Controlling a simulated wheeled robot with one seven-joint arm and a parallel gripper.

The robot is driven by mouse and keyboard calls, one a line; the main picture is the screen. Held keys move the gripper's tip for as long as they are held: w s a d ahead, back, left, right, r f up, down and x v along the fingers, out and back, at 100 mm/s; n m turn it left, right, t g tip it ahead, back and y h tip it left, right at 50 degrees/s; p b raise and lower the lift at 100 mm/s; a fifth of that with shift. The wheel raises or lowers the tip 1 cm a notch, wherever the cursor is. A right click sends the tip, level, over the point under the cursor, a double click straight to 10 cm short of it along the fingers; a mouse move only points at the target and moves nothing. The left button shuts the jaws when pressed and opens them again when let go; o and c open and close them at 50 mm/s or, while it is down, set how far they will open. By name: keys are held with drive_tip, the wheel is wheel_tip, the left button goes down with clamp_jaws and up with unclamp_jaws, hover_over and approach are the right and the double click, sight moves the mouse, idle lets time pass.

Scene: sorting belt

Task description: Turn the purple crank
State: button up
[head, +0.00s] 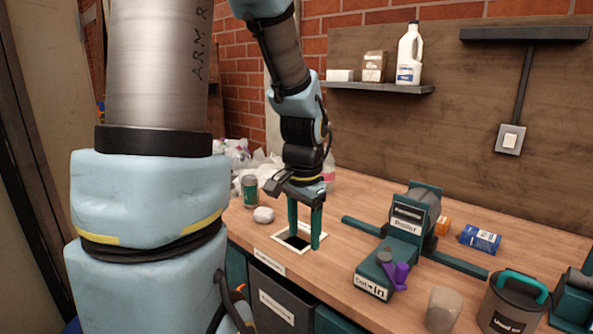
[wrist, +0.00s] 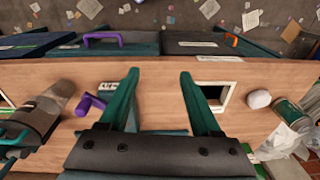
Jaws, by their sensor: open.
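The purple crank (head: 398,274) sits on the front end of a teal and grey machine (head: 404,240), above a label that seems to read "in". In the wrist view the purple crank (wrist: 88,104) lies left of my fingers, clear of them. My gripper (head: 304,240) points down with its two teal fingers apart and empty. It is over the white-framed square opening (head: 318,238) in the bench, left of the crank. In the wrist view my gripper (wrist: 159,75) has bare wood between its fingers, with the opening's frame (wrist: 230,95) beside the right finger.
A beige cup (head: 443,308) and a grey bin with a teal handle (head: 506,300) stand right of the crank. A green can (head: 249,190) and a white lump (head: 263,214) are left of my gripper. A blue packet (head: 480,239) lies behind the machine.

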drive_tip(key=s+a+n, duration=0.1)
drive_tip(key=a+n, duration=0.1)
drive_tip(key=a, duration=0.1)
drive_tip(key=s+a+n, duration=0.1)
drive_tip(key=a+n, duration=0.2)
drive_tip(key=s+a+f+n, duration=0.1)
drive_tip(key=a+n, duration=0.2)
drive_tip(key=shift+s+t, duration=0.1)
drive_tip(key=shift+t, duration=0.3)
drive_tip(key=n+g, duration=0.2)
drive_tip(key=n, duration=1)
approach(403, 265)
wheel_tip(403, 265, down, 11)
drive_tip(key=shift+s+d+r+p, duration=0.1)
drive_tip(key=shift+d+r+p, duration=0.1)
drive_tip(key=shift+p, duration=0.45)
clamp_jaws()
